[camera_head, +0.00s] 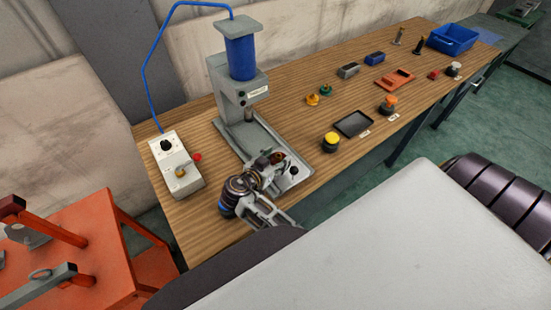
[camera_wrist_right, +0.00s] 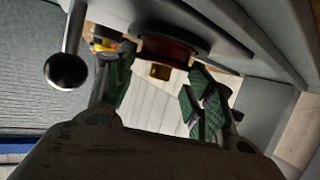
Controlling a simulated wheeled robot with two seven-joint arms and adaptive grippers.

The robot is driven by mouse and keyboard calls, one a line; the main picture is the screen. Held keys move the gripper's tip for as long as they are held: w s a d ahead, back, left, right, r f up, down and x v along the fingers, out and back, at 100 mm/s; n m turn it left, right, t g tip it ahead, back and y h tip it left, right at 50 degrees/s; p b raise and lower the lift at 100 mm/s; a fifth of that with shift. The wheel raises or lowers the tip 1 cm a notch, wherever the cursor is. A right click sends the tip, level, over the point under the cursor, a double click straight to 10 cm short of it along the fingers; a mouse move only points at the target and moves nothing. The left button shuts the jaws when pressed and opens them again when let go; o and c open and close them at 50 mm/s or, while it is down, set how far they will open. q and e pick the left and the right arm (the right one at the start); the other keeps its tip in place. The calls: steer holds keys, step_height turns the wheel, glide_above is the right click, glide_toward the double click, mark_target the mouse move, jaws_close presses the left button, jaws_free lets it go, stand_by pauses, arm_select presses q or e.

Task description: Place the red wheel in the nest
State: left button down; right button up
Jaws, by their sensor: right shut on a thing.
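My right gripper (camera_head: 272,164) is over the front of the grey press base plate, at the end of my dark arm. It is shut on a small reddish-brown thing (camera_head: 277,157), which I take to be the red wheel; the fingers hide most of it. I cannot tell whether the wheel touches the plate. I cannot make out the nest clearly; the gripper covers part of the plate. My left gripper is not in view.
The press (camera_head: 225,80) with its blue cylinder stands behind the gripper. A control box (camera_head: 175,165) is at its left. A yellow-topped button (camera_head: 330,142), a black tray (camera_head: 353,124) and a blue bin (camera_head: 453,39) are to the right.

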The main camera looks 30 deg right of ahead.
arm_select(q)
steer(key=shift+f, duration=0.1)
arm_select(e)
steer(key=shift+f, duration=0.1)
steer(key=o, duration=1.5)
steer(key=shift+c, duration=0.2)
